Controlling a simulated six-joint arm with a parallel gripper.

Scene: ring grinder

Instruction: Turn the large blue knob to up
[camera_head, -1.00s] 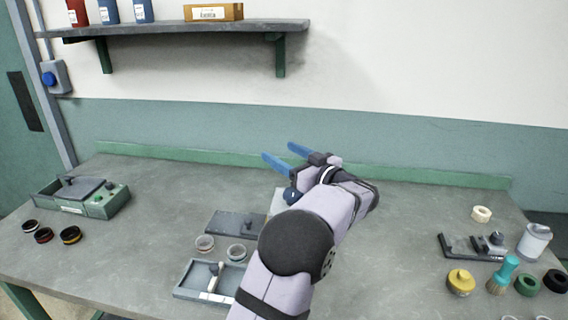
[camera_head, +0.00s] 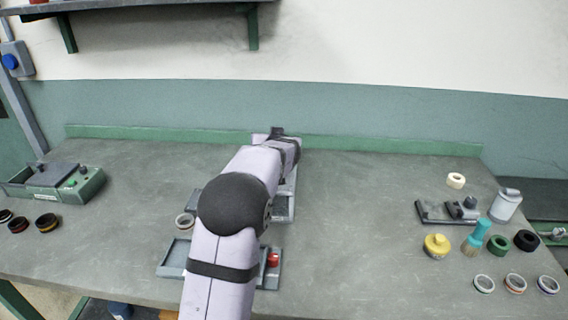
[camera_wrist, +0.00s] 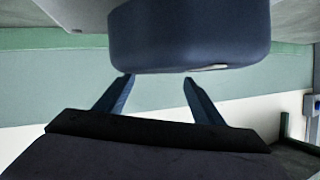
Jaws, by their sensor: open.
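A large dark blue knob (camera_wrist: 190,35) fills the upper middle of the wrist view, close to the camera. It has a rounded outline and a small pale mark near its lower edge. It is hidden behind my arm in the head view. My gripper (camera_wrist: 157,79) is open and empty, with its two blue fingertips apart at the knob's lower edge in this view. I cannot tell whether they touch it. In the head view my arm reaches to the back middle of the table, and the fingers are hidden.
A green-and-grey box (camera_head: 85,185) and dark rings (camera_head: 46,221) are at left. A grey fixture (camera_head: 445,212), a yellow-topped pot (camera_head: 437,245), a brush (camera_head: 476,238) and several rings stand at right. A wall box with a blue button (camera_head: 10,61) is at far left.

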